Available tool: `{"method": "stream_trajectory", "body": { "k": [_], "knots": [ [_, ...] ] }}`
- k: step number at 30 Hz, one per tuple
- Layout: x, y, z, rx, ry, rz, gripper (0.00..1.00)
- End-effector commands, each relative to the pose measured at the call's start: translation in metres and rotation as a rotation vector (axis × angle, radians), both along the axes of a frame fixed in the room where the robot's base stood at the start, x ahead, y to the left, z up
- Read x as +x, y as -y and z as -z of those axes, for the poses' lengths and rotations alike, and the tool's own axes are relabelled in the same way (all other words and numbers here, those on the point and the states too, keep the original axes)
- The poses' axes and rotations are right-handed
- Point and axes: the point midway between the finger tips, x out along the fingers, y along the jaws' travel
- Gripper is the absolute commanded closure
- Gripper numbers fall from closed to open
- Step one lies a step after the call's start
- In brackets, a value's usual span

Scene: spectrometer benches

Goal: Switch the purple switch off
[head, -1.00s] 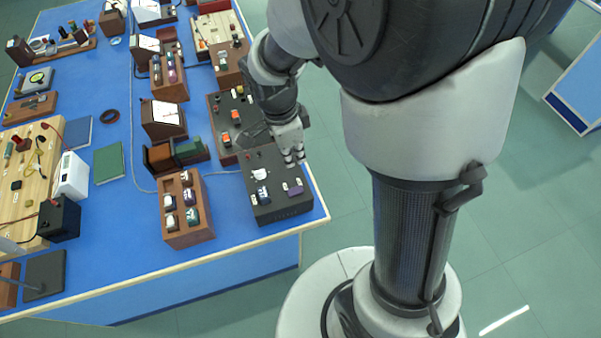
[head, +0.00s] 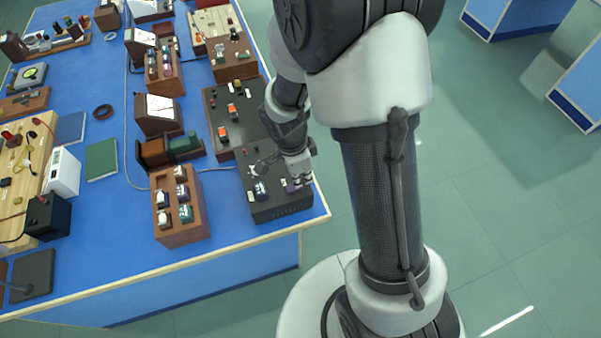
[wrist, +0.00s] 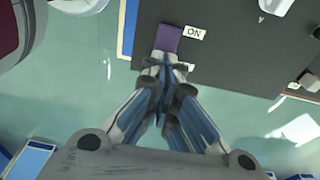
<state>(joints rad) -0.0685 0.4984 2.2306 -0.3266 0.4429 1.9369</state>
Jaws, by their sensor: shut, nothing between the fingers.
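The purple switch (wrist: 168,37) sits near the edge of a dark box (wrist: 235,55), just beyond my fingertips in the wrist view. An upside-down "ON" label (wrist: 194,32) is beside it. A second light label by the fingertips is mostly hidden. My gripper (wrist: 165,65) is shut and empty, its tips over the box close to the near end of the switch; I cannot tell if they touch it. In the head view, my gripper (head: 299,181) is at the right part of the dark box (head: 280,211), partly covering the purple switch (head: 291,187).
Other switches and labels share the dark box, including a dark blue one (head: 261,189). A brown box (head: 181,232) with several switches stands to its left. A dark panel (head: 235,122) lies behind.

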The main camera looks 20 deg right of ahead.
Motion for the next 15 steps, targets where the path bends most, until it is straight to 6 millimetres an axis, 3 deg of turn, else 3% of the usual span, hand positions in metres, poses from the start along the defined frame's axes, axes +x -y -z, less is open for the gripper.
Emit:
{"method": "stream_trajectory", "body": {
  "k": [9, 15],
  "knots": [
    [0.0, 0.0, 0.0, 0.0, 0.0, 0.0, 1.0],
    [0.0, 0.004, 0.011, 0.0, 0.002, 0.002, 1.0]
  ]
}}
